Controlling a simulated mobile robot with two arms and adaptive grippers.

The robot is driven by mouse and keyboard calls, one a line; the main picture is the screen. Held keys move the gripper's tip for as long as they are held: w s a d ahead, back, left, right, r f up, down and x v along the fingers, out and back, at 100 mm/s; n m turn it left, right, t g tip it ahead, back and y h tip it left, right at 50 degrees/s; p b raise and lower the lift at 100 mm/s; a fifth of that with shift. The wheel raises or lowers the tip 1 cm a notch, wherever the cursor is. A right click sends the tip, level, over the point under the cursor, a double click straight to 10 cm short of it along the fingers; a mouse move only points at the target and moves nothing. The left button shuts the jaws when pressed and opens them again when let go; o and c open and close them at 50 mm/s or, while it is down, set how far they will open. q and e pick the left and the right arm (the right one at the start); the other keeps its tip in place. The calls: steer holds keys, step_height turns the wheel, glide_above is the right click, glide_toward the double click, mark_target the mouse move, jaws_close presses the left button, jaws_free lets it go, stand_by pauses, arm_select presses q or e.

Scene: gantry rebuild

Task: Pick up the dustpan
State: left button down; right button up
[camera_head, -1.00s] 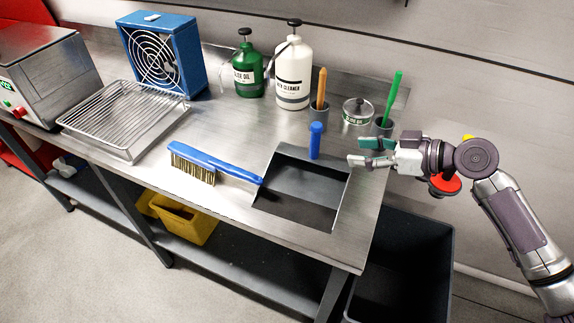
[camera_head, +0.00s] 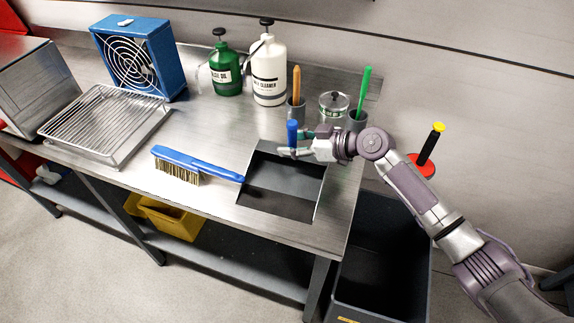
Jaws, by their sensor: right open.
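The dustpan (camera_head: 283,181) is a dark grey pan lying on the steel table, near its right front corner. Its blue handle (camera_head: 292,133) stands up at the pan's back edge. My right gripper (camera_head: 291,143) comes in from the right at the handle, with its open fingers level with the handle's lower part. The handle appears to be between or just beside the fingertips; I cannot tell whether they touch it. The blue brush (camera_head: 197,164) lies left of the pan, its handle tip at the pan's left edge. My left gripper is not in view.
A green bottle (camera_head: 225,72), a white bottle (camera_head: 268,72), cups with an orange-handled and a green-handled tool, and a glass jar (camera_head: 333,105) stand behind the dustpan. A wire rack (camera_head: 105,122) and blue fan (camera_head: 139,58) are left. A dark bin (camera_head: 380,262) stands below right.

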jaws_close()
steer(key=shift+r, duration=0.1)
stand_by(0.4)
steer(key=shift+a, duration=0.1)
